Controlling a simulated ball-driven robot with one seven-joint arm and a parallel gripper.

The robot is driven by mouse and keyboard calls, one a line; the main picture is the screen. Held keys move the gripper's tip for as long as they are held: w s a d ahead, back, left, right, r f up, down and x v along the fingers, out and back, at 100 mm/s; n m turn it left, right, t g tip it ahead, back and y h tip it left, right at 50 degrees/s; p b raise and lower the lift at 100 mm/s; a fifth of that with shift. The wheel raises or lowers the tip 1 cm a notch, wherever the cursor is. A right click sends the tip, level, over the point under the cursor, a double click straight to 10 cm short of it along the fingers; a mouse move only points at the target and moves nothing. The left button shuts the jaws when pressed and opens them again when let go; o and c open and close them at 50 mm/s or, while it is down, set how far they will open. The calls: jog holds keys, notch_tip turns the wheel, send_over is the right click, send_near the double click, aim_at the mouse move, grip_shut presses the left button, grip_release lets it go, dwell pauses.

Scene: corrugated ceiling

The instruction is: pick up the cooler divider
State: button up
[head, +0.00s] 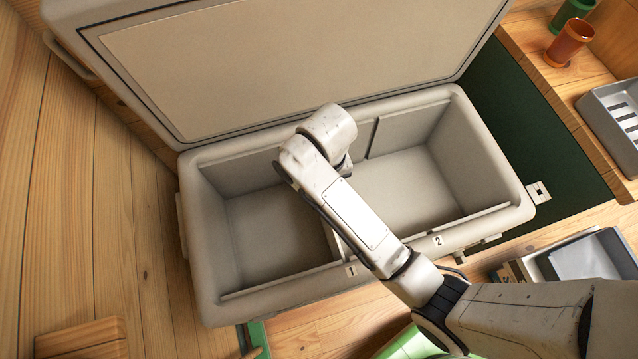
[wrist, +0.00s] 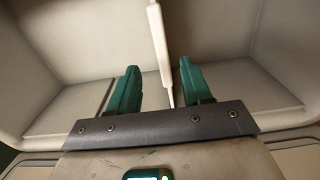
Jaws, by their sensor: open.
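The cooler divider (wrist: 160,45) is a thin pale upright panel in the wrist view, its top edge running away between my two green fingers. My gripper (wrist: 159,68) is open, one finger on each side of the divider, with gaps to both. In the head view a short stretch of the divider (head: 334,243) shows inside the open cooler (head: 205,299), near the label 1. My arm hides the rest of it, and the fingers are hidden there too.
The cooler lid (head: 280,60) stands open at the back. Labels 1 (head: 351,271) and 2 (head: 437,241) mark the front rim. A dark slot (head: 373,138) runs down the back wall. Cups (head: 570,42) and a grey tray (head: 612,115) are on the right. Both visible compartments look empty.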

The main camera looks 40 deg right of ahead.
jog(key=shift+w+f+b, duration=0.2)
jog(key=shift+f+b, duration=0.2)
jog(key=shift+f, duration=0.5)
notch_tip(320, 180, down, 10)
jog(key=shift+f, duration=0.15)
grip_shut()
dwell(0.4)
